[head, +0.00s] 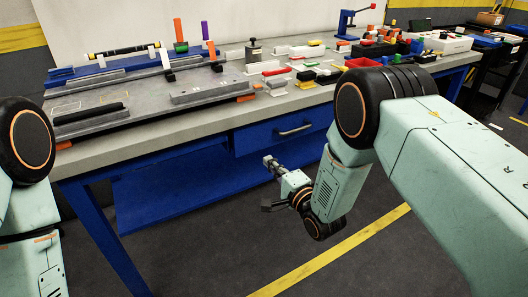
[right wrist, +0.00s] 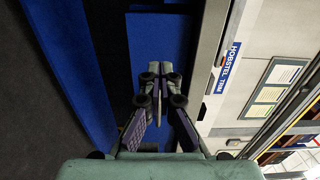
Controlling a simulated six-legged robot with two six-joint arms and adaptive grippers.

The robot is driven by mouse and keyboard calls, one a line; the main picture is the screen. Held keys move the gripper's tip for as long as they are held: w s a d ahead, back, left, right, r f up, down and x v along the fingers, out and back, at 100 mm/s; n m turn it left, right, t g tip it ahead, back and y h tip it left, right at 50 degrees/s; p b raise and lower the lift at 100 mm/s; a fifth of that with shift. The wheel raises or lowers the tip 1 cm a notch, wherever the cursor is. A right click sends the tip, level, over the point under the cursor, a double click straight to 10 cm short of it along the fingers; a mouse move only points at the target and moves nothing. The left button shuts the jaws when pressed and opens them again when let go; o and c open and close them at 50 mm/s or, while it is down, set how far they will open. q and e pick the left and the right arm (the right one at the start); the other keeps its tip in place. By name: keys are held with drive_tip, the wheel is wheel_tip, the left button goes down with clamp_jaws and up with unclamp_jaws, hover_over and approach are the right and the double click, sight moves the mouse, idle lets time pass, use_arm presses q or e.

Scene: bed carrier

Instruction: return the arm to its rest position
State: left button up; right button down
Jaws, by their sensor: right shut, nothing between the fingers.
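My right arm comes in from the right with a pale green forearm and black joints. It bends down at the elbow in front of the workbench (head: 150,135). My right gripper (head: 270,163) hangs below the bench top, in front of the blue lower shelf, and holds nothing. In the right wrist view its two fingers (right wrist: 160,85) are close together and shut. My left arm shows only as a joint and link at the left edge of the head view; its gripper is out of frame.
A blue drawer (head: 275,132) with a grey handle sits under the bench top, close to my right arm. A grey fixture plate (head: 150,85) and several coloured small parts cover the top. A yellow floor line (head: 335,262) crosses the clear dark floor.

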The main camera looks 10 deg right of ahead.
drive_tip(key=s+d+f+n+g+h, duration=0.25)
drive_tip(key=s+f+n+g, duration=0.25)
drive_tip(key=s+f, duration=0.4)
drive_tip(key=s+d+f+n+g+h, duration=0.2)
drive_tip(key=s+d+f+n+g, duration=0.4)
drive_tip(key=s, duration=0.5)
drive_tip(key=s+n+g+h, duration=0.1)
drive_tip(key=s+g, duration=0.2)
drive_tip(key=s, duration=1)
drive_tip(key=s+d+f+n+g, duration=0.1)
drive_tip(key=s+g, duration=0.2)
drive_tip(key=s, duration=0.9)
drive_tip(key=shift+s+d+f+n+h, duration=0.15)
drive_tip(key=shift+s+f+n+h, duration=0.15)
drive_tip(key=shift+s+h, duration=0.1)
